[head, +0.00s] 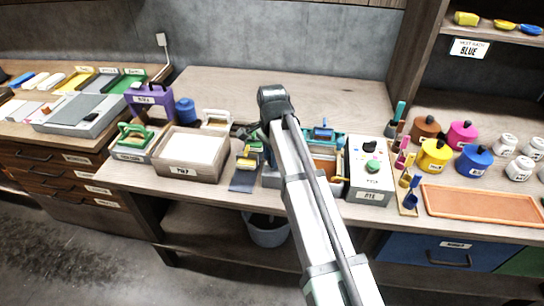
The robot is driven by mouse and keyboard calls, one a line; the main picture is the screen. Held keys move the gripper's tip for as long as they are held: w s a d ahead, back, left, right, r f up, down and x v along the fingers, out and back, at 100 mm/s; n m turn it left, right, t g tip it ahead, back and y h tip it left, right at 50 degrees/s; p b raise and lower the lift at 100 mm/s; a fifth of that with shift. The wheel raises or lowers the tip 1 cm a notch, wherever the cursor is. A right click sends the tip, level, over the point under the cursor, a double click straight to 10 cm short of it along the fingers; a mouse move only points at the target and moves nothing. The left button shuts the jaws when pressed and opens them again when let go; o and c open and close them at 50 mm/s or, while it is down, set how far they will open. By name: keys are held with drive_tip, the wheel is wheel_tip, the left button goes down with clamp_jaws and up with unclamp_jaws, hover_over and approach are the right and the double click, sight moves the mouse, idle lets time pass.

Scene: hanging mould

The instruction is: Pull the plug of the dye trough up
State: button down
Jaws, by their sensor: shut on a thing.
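The dye trough (325,166) stands near the front of the bench, with brown-orange showing inside it. My arm crosses in front of it and hides much of it. I cannot make out its plug. My gripper (245,131) shows as a small dark shape left of the arm's wrist, behind the small yellow-and-green tool. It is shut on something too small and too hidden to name. A grey box (371,172) with a green knob and a black knob stands just right of the trough.
A white-filled vat (188,152), a blue jar (185,110) and the yellow-and-green tool (246,158) stand left of the arm. Coloured pots (434,155) and an orange tray (478,203) are at the right. The bench's back (330,95) is clear. A bucket (267,232) stands below.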

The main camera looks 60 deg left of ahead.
drive_tip(key=shift+r, duration=1.3)
drive_tip(key=c, duration=0.8)
unclamp_jaws()
drive_tip(key=shift+r, duration=0.1)
wheel_tip(320, 180, up, 14)
drive_tip(key=shift+f, duration=0.2)
